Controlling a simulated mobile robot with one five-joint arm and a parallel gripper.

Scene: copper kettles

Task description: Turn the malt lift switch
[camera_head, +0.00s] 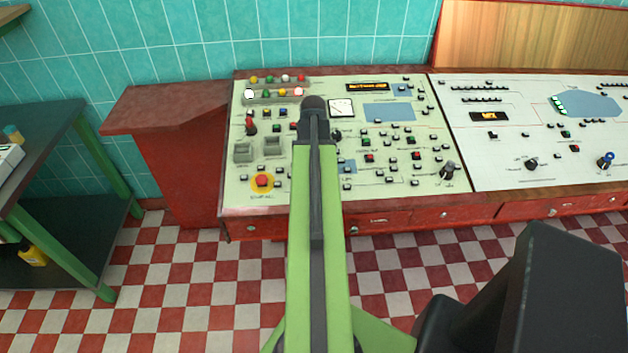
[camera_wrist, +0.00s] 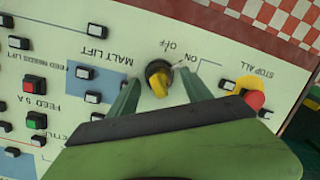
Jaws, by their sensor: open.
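The malt lift switch (camera_wrist: 159,86) is a round black knob with a yellow handle, on the cream panel beside the upside-down words MALT LIFT, OFF and ON. I cannot tell which setting it is at. My gripper (camera_wrist: 157,76) is open in the wrist view, one green finger on each side of the knob. I cannot tell whether either finger touches it. In the head view my green arm reaches over the panel, and the switch is not visible there.
The red STOP ALL button (camera_wrist: 252,99) on its yellow base is close to the right finger; it also shows in the head view (camera_head: 262,181). A blue-backed push button (camera_wrist: 93,97) and the green FEED button (camera_wrist: 36,120) are to the left. A second panel (camera_head: 540,150) continues right.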

